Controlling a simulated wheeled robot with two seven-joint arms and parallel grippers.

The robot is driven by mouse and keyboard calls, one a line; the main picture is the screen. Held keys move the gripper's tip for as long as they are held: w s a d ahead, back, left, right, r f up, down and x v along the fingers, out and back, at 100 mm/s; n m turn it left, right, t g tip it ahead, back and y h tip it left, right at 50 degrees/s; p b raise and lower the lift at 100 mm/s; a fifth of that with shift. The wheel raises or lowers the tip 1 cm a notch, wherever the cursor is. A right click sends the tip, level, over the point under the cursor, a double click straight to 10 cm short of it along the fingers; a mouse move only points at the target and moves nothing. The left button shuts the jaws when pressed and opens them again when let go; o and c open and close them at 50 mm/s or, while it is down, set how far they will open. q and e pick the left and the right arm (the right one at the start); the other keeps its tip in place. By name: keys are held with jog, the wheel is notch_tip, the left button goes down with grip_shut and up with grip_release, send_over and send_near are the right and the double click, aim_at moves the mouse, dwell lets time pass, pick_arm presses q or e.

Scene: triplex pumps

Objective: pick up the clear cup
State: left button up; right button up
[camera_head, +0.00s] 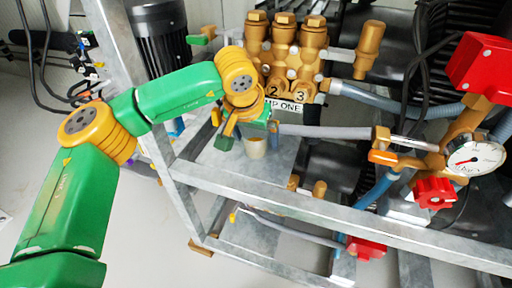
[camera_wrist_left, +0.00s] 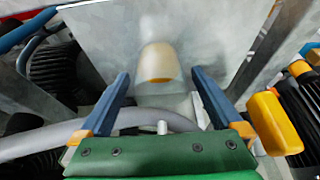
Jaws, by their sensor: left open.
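The clear cup (camera_head: 256,148) is a small, see-through cup with a yellowish tint. It stands on a grey metal plate of the pump frame, just below my left gripper (camera_head: 250,136) in the head view. In the left wrist view the cup (camera_wrist_left: 160,62) lies ahead, between the lines of the two blue fingers of the left gripper (camera_wrist_left: 160,78). The fingers are apart, with nothing held between them. I cannot tell whether the fingertips reach beside the cup. My right gripper is in neither view.
A brass pump head (camera_head: 287,45) stands behind the plate. A grey hose (camera_head: 325,132) runs right beside the gripper. The metal frame rail (camera_head: 330,212) crosses in front. A pressure gauge (camera_head: 475,158) and red valve parts (camera_head: 434,192) are at right.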

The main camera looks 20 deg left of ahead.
pick_arm(q)
jog(key=shift+w+f, duration=0.1)
jog(key=shift+f, duration=0.1)
jog(key=c, duration=1.5)
jog(key=shift+r, duration=0.1)
